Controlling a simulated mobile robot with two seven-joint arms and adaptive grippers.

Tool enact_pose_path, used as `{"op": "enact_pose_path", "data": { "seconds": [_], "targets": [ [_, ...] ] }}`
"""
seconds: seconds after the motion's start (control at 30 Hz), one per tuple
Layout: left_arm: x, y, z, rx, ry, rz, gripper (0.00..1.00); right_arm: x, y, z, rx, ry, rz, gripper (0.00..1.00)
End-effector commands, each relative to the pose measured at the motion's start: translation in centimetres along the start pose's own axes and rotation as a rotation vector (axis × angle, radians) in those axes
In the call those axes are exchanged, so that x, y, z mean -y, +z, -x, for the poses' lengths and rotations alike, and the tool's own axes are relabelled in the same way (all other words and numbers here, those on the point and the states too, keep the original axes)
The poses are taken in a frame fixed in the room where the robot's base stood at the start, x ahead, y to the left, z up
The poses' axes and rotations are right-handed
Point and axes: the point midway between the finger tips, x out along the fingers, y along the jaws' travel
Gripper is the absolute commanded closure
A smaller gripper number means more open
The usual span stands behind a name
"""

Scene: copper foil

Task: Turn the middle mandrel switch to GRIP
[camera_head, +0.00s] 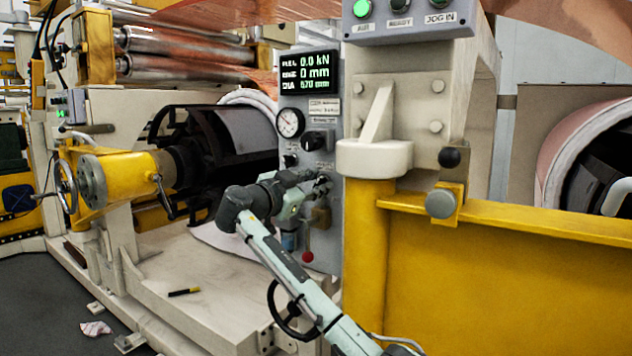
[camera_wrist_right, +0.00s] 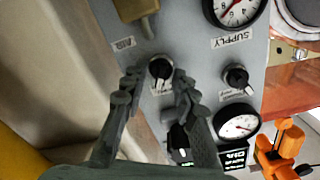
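A round black rotary switch (camera_wrist_right: 160,72) on the grey panel (camera_head: 308,105) sits between the fingertips of my right gripper (camera_wrist_right: 157,82) in the right wrist view. The fingers are spread, one on each side of the knob, with small gaps that I cannot judge exactly. The switch label is too small and partly covered to read, so its setting is unclear. In the head view my right gripper (camera_head: 320,186) is at the panel, below a large black knob (camera_head: 319,140), and hides the switch. My left gripper is in no view.
A smaller knob (camera_wrist_right: 237,77) and a SUPPLY gauge (camera_wrist_right: 236,10) are beside the switch. A brass-coloured block (camera_wrist_right: 136,8) is close by. A pressure gauge (camera_head: 290,123) and a display (camera_head: 309,73) are above. A yellow post (camera_head: 368,250) stands right of my arm.

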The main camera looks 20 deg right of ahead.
Motion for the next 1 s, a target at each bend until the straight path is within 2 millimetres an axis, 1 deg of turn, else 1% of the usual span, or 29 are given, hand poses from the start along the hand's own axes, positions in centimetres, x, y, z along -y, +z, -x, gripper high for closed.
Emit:
{"op": "enact_pose_path", "data": {
  "seconds": [0.13,0.17,0.37,0.4,0.73,0.87,1.0],
  "targets": [
    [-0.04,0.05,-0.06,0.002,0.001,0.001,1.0,0.0,0.0,0.01,0.0,0.0,0.0,0.72],
    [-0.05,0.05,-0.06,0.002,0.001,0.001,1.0,0.0,0.0,0.02,0.0,0.0,0.0,0.74],
    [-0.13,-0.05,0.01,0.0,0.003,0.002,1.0,0.0,0.0,0.04,0.0,0.0,0.0,0.99],
    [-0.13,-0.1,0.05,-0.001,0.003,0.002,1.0,0.0,0.0,0.04,0.0,0.0,0.0,1.0],
    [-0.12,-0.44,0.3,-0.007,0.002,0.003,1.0,0.01,0.05,0.07,0.001,0.0,0.041,1.0],
    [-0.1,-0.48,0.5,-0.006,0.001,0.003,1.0,0.05,0.06,0.09,0.0,0.0,0.104,1.0],
    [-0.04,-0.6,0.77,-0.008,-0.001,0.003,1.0,0.11,0.07,0.09,0.001,0.001,0.207,1.0]
  ]
}}
